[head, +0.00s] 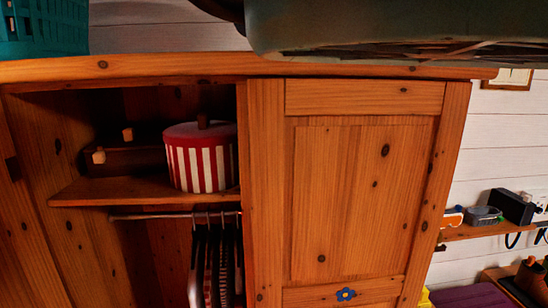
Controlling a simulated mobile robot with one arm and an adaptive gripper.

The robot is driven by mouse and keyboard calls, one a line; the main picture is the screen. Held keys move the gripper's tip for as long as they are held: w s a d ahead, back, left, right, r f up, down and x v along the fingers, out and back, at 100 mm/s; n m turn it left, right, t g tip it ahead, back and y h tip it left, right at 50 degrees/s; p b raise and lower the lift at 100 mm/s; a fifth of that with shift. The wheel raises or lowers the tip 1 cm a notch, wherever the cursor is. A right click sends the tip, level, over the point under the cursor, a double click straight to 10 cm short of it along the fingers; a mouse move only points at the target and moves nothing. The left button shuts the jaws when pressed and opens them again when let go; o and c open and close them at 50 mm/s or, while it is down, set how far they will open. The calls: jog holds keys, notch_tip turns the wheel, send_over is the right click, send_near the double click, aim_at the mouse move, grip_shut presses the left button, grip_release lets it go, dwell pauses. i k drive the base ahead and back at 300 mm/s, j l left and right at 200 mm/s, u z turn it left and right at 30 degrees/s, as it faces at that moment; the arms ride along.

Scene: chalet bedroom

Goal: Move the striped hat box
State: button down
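The striped hat box (202,157) is round, with red and white vertical stripes, a red lid band and a dark knob on its pale top. It stands upright on the upper shelf (125,190) inside the open left part of the wooden wardrobe (370,96). Its right side is close to the wardrobe's middle panel. My gripper is not in view.
Dark wooden boxes with light knobs (99,156) sit left of the hat box. Clothes (215,265) hang from a rail below. A teal basket (45,28) and a large grey-green object (390,25) are on top. A wall shelf (485,231) holds small items at right.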

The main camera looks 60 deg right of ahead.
aim_at(207, 170)
jog(key=j+z, duration=0.2)
jog(key=z, duration=0.2)
jog(key=j+z, duration=0.25)
jog(key=z, duration=0.15)
jog(key=j+z, duration=0.2)
jog(key=z, duration=0.25)
jog(key=j+z, duration=0.25)
jog(key=z, duration=0.15)
